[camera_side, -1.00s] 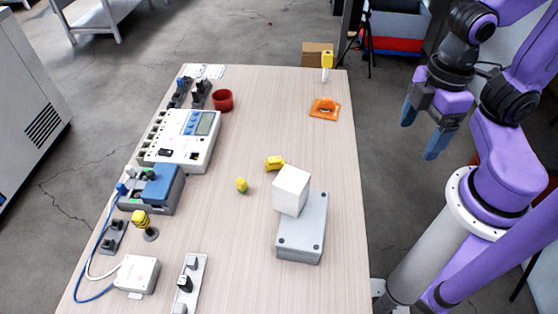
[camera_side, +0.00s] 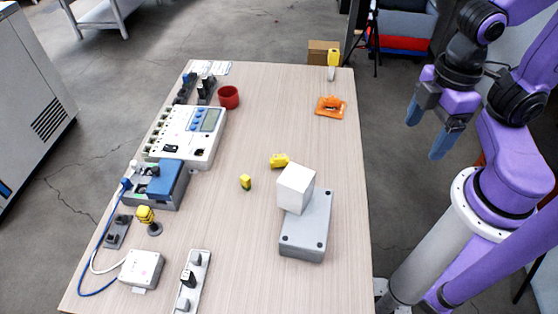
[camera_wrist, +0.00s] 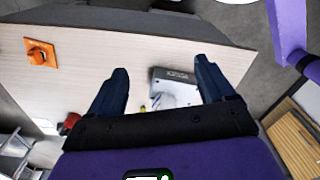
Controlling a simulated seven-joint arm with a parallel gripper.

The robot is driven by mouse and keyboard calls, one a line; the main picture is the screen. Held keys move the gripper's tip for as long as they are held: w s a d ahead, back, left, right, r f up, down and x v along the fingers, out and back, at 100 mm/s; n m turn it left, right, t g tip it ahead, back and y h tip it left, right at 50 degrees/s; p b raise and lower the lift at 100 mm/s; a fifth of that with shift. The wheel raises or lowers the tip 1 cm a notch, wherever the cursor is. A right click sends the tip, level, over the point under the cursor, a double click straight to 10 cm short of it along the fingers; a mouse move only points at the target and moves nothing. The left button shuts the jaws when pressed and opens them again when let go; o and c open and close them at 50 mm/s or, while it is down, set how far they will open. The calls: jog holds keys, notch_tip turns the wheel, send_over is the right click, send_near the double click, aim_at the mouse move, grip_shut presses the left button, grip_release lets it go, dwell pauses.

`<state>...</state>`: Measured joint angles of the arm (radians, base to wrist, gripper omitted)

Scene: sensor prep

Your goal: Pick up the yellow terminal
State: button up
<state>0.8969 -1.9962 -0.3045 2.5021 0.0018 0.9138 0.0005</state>
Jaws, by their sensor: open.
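I cannot tell for sure which is the terminal. My gripper (camera_side: 425,128) is open and empty, to the right of the table edge in the side view, well apart from both. In the wrist view, the blue fingers of my gripper (camera_wrist: 161,66) are spread, and a tiny yellow bit (camera_wrist: 143,108) shows between them, mostly hidden.
The white cube rests against or on a grey box (camera_side: 306,228). An orange piece (camera_side: 331,107) and a yellow-handled tool (camera_side: 333,62) are at the far end. A red cup (camera_side: 229,97), white device (camera_side: 188,135) and yellow button (camera_side: 146,215) line the left.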

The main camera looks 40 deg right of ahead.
jog(key=c, duration=0.6)
